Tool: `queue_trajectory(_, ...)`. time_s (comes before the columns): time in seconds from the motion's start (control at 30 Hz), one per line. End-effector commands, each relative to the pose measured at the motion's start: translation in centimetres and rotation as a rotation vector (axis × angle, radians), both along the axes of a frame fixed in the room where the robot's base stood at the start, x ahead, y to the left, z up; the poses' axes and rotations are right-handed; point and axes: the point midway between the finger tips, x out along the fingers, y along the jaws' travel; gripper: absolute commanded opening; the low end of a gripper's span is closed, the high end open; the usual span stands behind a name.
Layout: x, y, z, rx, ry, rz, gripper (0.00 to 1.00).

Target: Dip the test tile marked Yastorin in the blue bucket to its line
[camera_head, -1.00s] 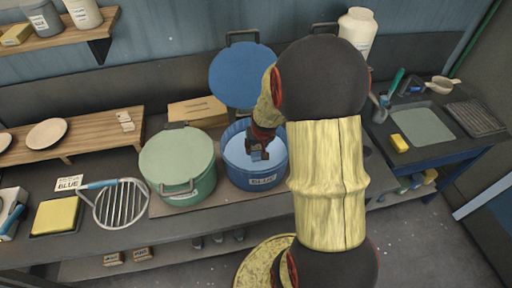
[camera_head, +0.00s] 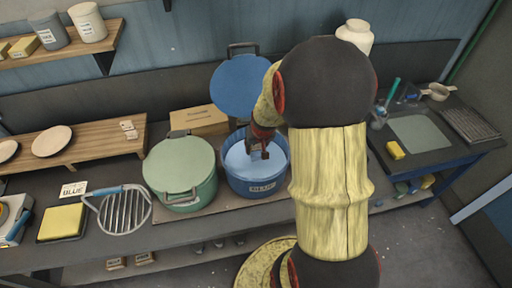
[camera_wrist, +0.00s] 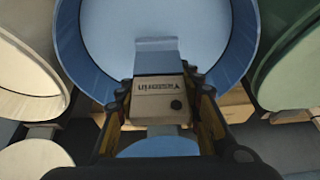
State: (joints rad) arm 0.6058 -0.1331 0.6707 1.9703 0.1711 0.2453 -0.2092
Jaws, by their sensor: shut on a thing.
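The blue bucket (camera_head: 243,178) stands open on the bench with pale blue liquid (camera_head: 238,162) inside; it fills the top of the wrist view (camera_wrist: 85,60). My gripper (camera_head: 259,153) is over the bucket's opening, fingers pointing down. In the wrist view my gripper (camera_wrist: 160,103) is shut on the test tile (camera_wrist: 157,92), a pale tile with upside-down lettering that reads like Yastorin and a dark round hole. The tile's far end looks bluish and lies against the liquid; I cannot tell whether it is under the surface. The line is not clear.
The blue lid (camera_head: 240,88) stands behind the bucket. A lidded green bucket (camera_head: 180,172) is close on its left. A card reading BLUE (camera_head: 73,190), a wire rack (camera_head: 124,210) and a yellow sponge (camera_head: 62,221) lie further left. A wooden plate rack (camera_head: 95,148) is behind them.

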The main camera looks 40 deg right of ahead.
Motion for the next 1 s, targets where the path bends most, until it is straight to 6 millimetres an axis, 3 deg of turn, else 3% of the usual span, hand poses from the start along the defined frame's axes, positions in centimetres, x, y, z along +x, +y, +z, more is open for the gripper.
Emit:
queue_trajectory(0.5, 0.0, 0.0, 2.9, 0.0, 0.0, 0.001, 0.07)
queue_trajectory(1.0, 0.0, 0.0, 2.9, 0.0, 0.0, 0.0, 0.07)
